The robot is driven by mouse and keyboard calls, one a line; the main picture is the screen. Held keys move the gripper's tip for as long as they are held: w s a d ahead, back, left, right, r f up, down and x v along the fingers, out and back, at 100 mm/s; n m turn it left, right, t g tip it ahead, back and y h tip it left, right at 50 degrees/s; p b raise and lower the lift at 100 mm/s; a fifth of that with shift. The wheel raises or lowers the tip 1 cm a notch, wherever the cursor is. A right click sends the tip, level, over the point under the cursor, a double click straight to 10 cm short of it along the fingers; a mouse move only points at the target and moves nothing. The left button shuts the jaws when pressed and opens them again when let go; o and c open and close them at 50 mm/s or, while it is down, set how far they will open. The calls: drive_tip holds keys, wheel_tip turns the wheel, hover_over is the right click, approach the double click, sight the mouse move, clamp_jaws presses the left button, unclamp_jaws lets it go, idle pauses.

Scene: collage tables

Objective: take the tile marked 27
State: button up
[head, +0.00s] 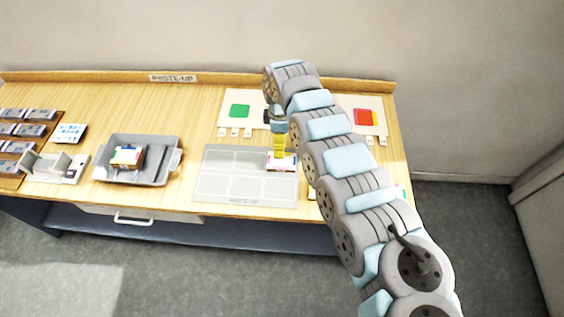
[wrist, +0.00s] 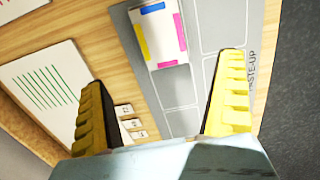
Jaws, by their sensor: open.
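My gripper (head: 279,148) is open, with its yellow fingers above the grey mat, and nothing is seen between them in the wrist view (wrist: 165,75). Three small white tiles with dark marks (wrist: 133,123) lie in a row beside the left finger, between a white card and the mat. In the head view, small white tiles (head: 235,132) lie along the front edge of the green-marked card. More small white tiles (head: 370,141) lie by the red-marked card, partly hidden by my arm.
The grey paste-up mat (head: 215,188) has outlined cells; a white block with coloured edges (wrist: 158,32) stands on it near my gripper. A card with green lines (wrist: 45,85) lies left in the wrist view. A grey tray (head: 167,172) holds a box. A ledge (head: 110,77) backs the table.

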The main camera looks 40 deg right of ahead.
hover_over(282, 160)
wheel_tip(282, 160, down, 7)
drive_tip(key=shift+w+a+r+b, duration=0.1)
drive_tip(key=shift+w+a+b, duration=0.05)
drive_tip(key=shift+b, duration=0.25)
drive_tip(key=f, duration=0.1)
drive_tip(key=f+b, duration=0.1)
drive_tip(key=f, duration=0.3)
drive_tip(key=shift+s, duration=0.25)
drive_tip(key=shift+r, duration=0.1)
drive_tip(key=c, duration=1.2)
